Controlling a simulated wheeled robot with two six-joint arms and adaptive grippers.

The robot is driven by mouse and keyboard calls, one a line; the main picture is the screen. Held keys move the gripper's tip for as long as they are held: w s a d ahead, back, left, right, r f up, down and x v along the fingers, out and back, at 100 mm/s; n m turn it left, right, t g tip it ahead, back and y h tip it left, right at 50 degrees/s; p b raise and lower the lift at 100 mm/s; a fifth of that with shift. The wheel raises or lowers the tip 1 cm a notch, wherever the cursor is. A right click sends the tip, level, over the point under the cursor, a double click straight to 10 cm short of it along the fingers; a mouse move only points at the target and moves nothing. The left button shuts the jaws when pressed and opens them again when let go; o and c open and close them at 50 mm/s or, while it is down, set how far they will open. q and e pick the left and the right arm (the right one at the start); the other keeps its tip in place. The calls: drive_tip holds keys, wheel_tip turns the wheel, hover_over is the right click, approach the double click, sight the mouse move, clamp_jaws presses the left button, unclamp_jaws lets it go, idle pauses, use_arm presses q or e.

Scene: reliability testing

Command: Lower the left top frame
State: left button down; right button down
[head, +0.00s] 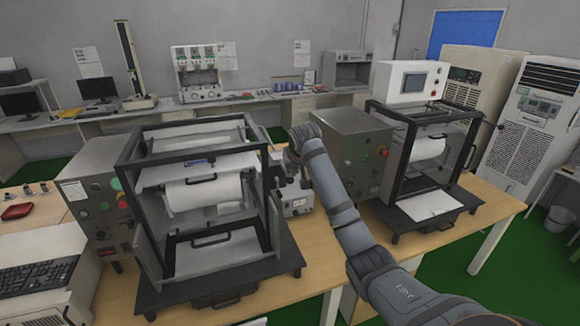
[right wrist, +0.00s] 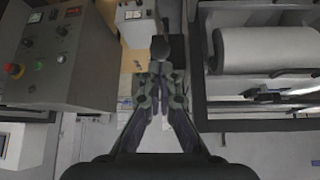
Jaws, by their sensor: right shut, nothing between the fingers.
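The left machine has a black top frame (head: 195,124), which stands high above a pale panel (head: 190,170) with a handle. A white roller (head: 203,193) lies under that panel. My right arm reaches across the table from the lower right. Its gripper (head: 289,166) is beside the right side of the left machine, partly hidden by the wrist. In the right wrist view the right gripper's fingers (right wrist: 158,84) are together and empty. A dark round knob shows just beyond them; I cannot tell whether they touch it. My left gripper is not in view.
A grey control box (head: 350,150) stands close right of my right gripper, with the right machine (head: 425,150) beyond it. Another control box (head: 95,195) stands left of the left machine. A keyboard (head: 38,276) lies at the lower left. The wooden table (head: 315,245) is bare between the machines' front parts.

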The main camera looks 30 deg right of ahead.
drive_tip(key=shift+s+a+r, duration=0.2)
drive_tip(key=shift+s+r, duration=0.05)
drive_tip(key=shift+s, duration=0.3)
drive_tip(key=shift+s+a+r, duration=0.15)
drive_tip(key=shift+s+r, duration=0.05)
drive_tip(key=shift+s, duration=0.3)
drive_tip(key=shift+w, duration=0.1)
drive_tip(key=v, duration=0.7)
drive_tip(key=shift+s+r, duration=0.15)
drive_tip(key=shift+s, duration=0.05)
